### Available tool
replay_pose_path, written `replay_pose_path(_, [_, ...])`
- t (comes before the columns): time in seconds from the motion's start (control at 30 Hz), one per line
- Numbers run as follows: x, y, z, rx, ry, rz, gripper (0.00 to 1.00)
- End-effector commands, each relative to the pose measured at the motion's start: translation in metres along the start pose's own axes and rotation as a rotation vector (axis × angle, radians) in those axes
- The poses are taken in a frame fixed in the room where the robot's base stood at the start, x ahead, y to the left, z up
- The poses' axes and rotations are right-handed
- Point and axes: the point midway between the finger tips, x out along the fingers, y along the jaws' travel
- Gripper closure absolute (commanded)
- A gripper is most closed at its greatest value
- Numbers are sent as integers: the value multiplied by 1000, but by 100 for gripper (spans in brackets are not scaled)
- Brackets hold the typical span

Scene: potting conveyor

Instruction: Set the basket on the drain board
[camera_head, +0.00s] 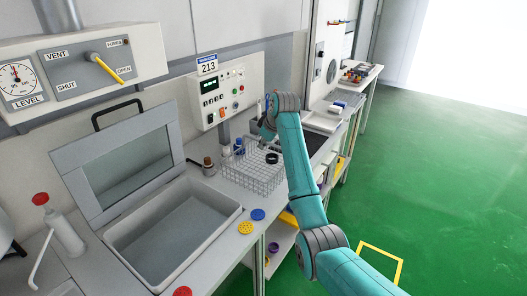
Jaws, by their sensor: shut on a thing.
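The wire basket (252,181) stands on or just above the grey worktop, right of the open basin; I cannot tell whether its base touches. Small items with blue, white and dark tops show in or behind it. My gripper (267,138) is at the basket's far side, small in the picture and partly hidden by my wrist. It appears shut on the basket's far rim, though the fingertips are not clear. A dark flat panel (318,147) lies to the right of the basket, behind my arm; I cannot tell if it is the drain board.
An open-lidded basin (172,232) fills the left. Yellow (246,228) and blue (258,214) discs lie at the worktop's front edge. A brown bottle (208,164) stands left of the basket. A control box (228,92) rises behind.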

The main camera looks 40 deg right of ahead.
Motion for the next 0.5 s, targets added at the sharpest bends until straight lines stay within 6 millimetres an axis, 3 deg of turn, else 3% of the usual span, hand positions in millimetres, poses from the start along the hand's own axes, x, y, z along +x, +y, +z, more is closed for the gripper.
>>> replay_pose_path(0.2, [24, -7, 13, 0, -1, -1, 100])
replay_pose_path(0.5, [26, -8, 14, 0, 0, 0, 100])
